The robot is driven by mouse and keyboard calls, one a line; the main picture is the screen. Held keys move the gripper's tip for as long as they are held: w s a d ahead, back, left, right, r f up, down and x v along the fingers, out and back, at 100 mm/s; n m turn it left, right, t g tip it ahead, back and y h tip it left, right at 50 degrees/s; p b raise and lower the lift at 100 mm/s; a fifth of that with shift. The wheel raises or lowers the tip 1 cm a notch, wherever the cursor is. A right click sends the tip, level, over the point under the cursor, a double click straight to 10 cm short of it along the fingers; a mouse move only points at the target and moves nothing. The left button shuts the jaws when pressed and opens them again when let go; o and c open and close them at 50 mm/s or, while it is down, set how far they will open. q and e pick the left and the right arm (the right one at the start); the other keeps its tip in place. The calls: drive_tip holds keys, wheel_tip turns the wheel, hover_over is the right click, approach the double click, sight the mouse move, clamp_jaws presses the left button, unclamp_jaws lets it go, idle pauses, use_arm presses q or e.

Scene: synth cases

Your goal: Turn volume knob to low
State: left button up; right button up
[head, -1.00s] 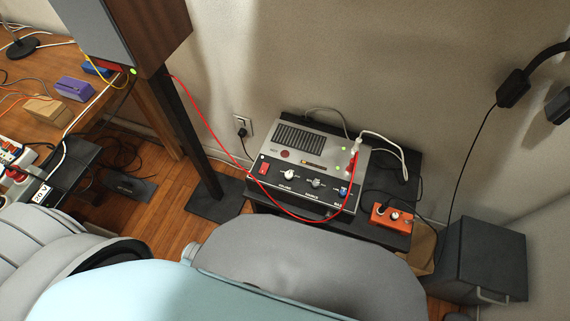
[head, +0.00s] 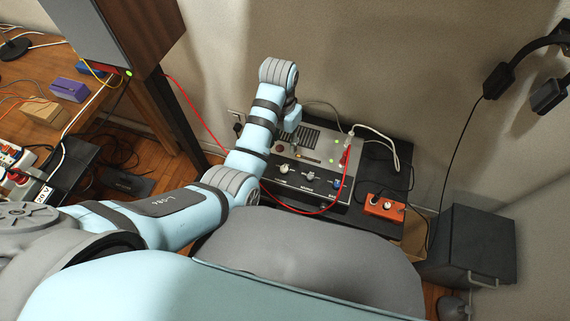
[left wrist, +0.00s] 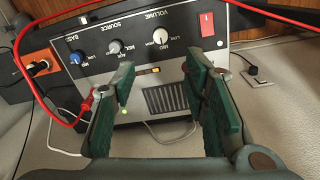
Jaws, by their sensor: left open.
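The volume knob (head: 284,169) is a small pale knob on the sloped front of a grey-and-black amplifier (head: 325,147). In the left wrist view the panel is upside down, and the volume knob (left wrist: 160,37) sits between the red switch and the source knob (left wrist: 115,46). Its pointer direction is too small to read surely. My left gripper (head: 294,148) hangs over the amplifier's top, behind the knob row. In the wrist view its green-padded fingers (left wrist: 160,66) are spread and empty, with the volume knob beyond the tips, apart from them. My right gripper is not in view.
A blue bass knob (left wrist: 75,58) and a red switch (left wrist: 207,24) flank the knob row. A red cable (head: 300,210) loops in front of the panel. An orange box (head: 385,207) stands right of the amplifier. A speaker (head: 125,35) on a stand is left.

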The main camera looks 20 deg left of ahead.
sight(284, 167)
use_arm(q)
wheel_tip(284, 167, down, 13)
drive_tip(key=b, duration=0.4)
drive_tip(key=shift+s+d, duration=0.1)
drive_tip(key=shift+d, duration=0.05)
drive_tip(key=shift+c, duration=0.6)
clamp_jaws()
